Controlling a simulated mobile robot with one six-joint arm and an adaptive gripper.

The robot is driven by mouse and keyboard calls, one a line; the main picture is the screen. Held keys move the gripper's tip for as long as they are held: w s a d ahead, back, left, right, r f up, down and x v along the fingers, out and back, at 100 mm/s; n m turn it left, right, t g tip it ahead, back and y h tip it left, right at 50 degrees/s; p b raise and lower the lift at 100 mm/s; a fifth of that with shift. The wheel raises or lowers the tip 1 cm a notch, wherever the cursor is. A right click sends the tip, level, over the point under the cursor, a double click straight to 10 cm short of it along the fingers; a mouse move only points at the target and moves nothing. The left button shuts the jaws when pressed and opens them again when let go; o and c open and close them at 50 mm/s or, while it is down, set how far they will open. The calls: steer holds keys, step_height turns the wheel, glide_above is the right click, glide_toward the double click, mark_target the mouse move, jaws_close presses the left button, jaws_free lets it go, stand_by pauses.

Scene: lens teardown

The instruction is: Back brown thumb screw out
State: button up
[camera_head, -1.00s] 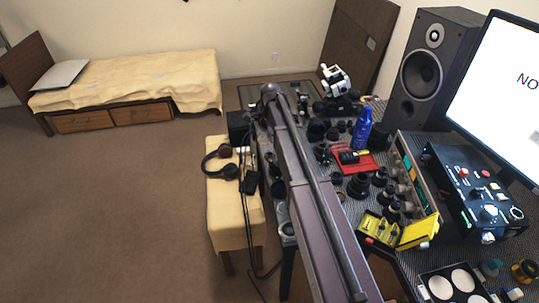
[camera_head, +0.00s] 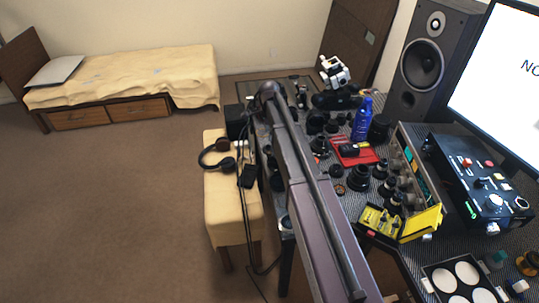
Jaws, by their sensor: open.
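I cannot single out the brown thumb screw among the small parts on the crowded workbench (camera_head: 460,250). A small brown ring (camera_head: 340,189) lies near the middle of the bench, too small to identify. Several black lens parts (camera_head: 359,178) stand around it. My long arm runs from the bottom edge up to a bend at the far left end of the bench and covers part of the bench. My gripper cannot be made out; the arm seems to hide it.
A speaker (camera_head: 420,65) and monitor (camera_head: 505,80) stand behind. Headphones (camera_head: 217,155) lie on a yellow seat (camera_head: 225,215). The left floor is clear.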

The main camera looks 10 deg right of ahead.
mark_target(269, 152)
steer(key=shift+f+b, duration=4.75)
steer(key=shift+f, duration=0.3)
jaws_close()
steer(key=shift+d, duration=0.2)
steer(key=shift+a, duration=0.15)
